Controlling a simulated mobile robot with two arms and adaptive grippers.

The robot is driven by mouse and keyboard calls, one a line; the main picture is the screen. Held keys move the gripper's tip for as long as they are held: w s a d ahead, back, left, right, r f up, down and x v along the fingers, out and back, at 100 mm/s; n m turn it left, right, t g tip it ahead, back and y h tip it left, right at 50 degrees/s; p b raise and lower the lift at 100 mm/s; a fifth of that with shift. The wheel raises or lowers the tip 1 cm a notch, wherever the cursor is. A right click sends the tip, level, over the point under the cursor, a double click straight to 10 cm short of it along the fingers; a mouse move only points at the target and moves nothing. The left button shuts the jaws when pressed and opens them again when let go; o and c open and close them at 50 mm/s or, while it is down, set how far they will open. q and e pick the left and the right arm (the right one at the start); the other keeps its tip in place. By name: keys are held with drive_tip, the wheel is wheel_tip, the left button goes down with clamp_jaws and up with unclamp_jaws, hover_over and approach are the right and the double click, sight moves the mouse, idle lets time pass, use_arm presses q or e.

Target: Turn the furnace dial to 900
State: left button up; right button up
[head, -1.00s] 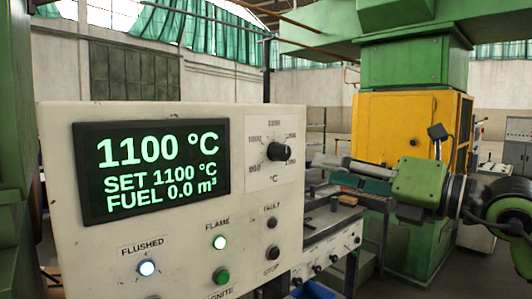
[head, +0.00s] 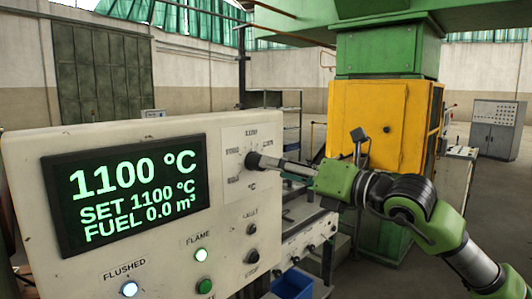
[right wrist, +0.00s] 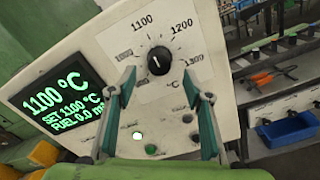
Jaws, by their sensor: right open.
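The furnace dial is a black round knob (right wrist: 159,60) with a white line, on a white scale plate on the furnace control panel (head: 225,215). In the right wrist view, 1100 and 1200 read clearly above the knob. The green display (head: 130,192) reads 1100 °C, SET 1100 °C and FUEL 0.0. My right gripper (head: 262,161) points at the dial, and its tip covers part of the knob in the head view. In the right wrist view its two fingers (right wrist: 158,80) are open, one on each side below the knob. I cannot tell whether they touch it. My left gripper is not in view.
Below the dial are a flushed lamp (head: 129,289), a flame lamp (head: 201,255) and black buttons (head: 252,257). A blue bin (head: 292,285) stands to the right of the panel. A yellow cabinet (head: 366,122) stands behind my right arm.

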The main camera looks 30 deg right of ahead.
sight(258, 162)
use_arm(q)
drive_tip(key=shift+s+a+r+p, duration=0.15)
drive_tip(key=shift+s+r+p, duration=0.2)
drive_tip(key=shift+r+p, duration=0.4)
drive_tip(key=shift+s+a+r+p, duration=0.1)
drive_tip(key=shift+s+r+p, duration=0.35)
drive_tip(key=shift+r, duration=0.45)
use_arm(e)
drive_tip(key=shift+x, duration=2.45)
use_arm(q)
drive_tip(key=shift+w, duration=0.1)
use_arm(e)
drive_tip(key=c, duration=1.1)
